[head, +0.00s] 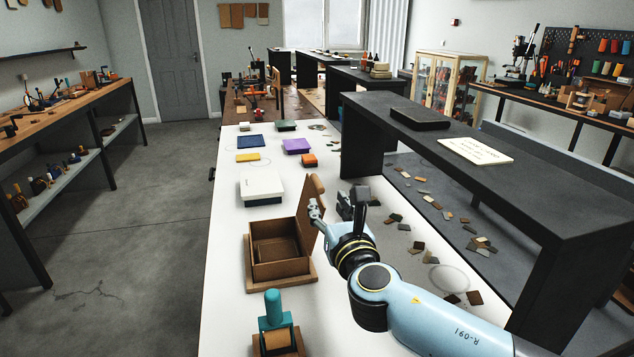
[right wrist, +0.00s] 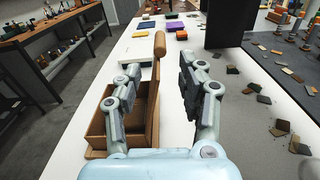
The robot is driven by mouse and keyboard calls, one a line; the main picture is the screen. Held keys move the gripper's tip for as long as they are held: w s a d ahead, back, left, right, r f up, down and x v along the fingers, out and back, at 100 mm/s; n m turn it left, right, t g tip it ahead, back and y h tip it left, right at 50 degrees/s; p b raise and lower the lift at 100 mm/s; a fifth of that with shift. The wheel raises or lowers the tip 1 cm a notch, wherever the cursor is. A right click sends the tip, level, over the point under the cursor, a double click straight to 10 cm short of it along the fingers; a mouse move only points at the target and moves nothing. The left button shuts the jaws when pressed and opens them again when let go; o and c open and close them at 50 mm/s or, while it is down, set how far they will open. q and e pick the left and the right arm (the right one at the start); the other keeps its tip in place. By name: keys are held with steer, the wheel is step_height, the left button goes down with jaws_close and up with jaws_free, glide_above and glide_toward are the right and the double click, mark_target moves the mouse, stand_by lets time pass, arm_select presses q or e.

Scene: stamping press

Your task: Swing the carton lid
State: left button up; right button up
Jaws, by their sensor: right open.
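The brown carton (head: 281,262) stands on the white table, open at the top, with a smaller inner frame or compartment visible inside. Its lid (head: 308,203) stands up steeply on the carton's right side, with a light brown rounded bar (head: 318,183) at its top. My right gripper (head: 331,204) is open beside the lid. In the right wrist view, the gripper (right wrist: 157,78) has its fingers apart, with the lid (right wrist: 154,100) seen edge-on in the gap. I cannot tell whether a finger touches it. My left gripper is not in view.
A teal-handled stamp (head: 273,310) stands in front of the carton. A white box (head: 261,186) and several coloured pads lie behind it. A dark raised bench (head: 480,170) runs along the right, with scattered chips (head: 417,247) near it.

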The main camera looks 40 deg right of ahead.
mark_target(322, 193)
steer(key=x, duration=0.3)
steer(key=shift+w+d+r, duration=0.1)
steer(key=shift+w+r, duration=0.1)
steer(key=shift+w, duration=0.15)
steer(key=x, duration=0.4)
steer(key=shift+f+p, duration=0.2)
steer(key=shift+p, duration=0.15)
steer(key=shift+w+d, duration=0.15)
steer(key=shift+w, duration=0.1)
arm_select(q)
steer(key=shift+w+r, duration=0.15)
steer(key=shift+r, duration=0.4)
arm_select(e)
steer(key=shift+c, duration=0.5)
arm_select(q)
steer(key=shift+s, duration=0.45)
arm_select(e)
jaws_close()
